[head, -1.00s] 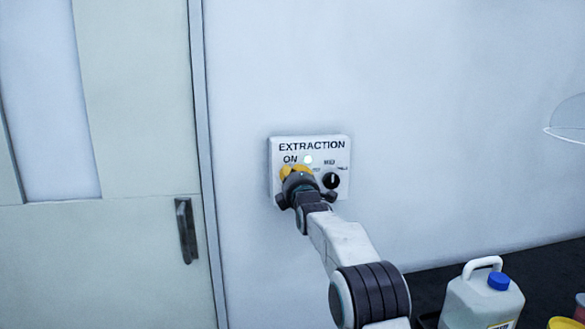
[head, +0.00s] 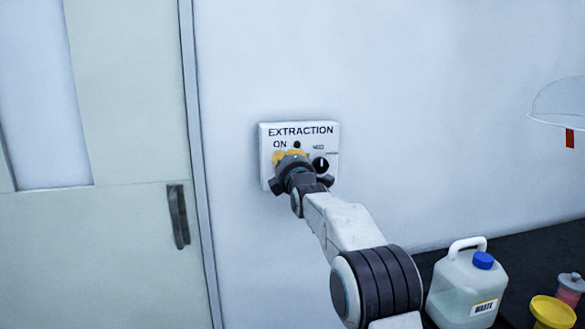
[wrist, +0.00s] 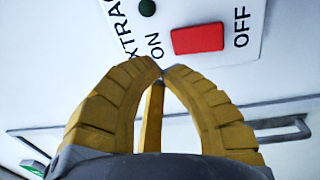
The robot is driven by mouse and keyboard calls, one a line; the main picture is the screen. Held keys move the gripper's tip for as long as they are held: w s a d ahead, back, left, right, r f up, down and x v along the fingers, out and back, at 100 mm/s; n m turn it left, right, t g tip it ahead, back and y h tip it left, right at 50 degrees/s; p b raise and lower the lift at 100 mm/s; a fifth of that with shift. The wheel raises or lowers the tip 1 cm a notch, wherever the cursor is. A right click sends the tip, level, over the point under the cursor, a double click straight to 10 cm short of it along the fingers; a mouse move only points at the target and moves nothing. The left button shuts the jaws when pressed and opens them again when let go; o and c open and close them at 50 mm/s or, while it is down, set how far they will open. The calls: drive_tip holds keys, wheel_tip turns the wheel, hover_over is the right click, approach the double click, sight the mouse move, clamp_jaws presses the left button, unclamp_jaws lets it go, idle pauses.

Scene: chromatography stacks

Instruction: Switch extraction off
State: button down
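The white extraction panel (head: 331,142) is on the wall in the head view, marked EXTRACTION and ON, with a small dark green indicator light (head: 297,145). In the wrist view the light (wrist: 147,8) is also dark. A red switch (wrist: 197,39) lies between the words ON and OFF there; my gripper hides it in the head view. My gripper (head: 283,156) is in front of the panel's lower left. In the wrist view its yellow fingers (wrist: 161,72) are shut with tips together and nothing between them, near the switch's ON end. I cannot tell whether they touch the panel.
A black knob (head: 320,166) is on the panel's right. A door with a dark handle (head: 178,216) stands at left. A dark bench (head: 515,245) at lower right carries a waste jug (head: 466,284) and a yellow-lidded container (head: 553,311). The wall above is clear.

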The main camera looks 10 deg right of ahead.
drive_tip(key=s+r+b, duration=0.1)
drive_tip(key=s+b, duration=0.1)
drive_tip(key=s, duration=0.5)
drive_tip(key=shift+s+r, duration=0.25)
idle(0.3)
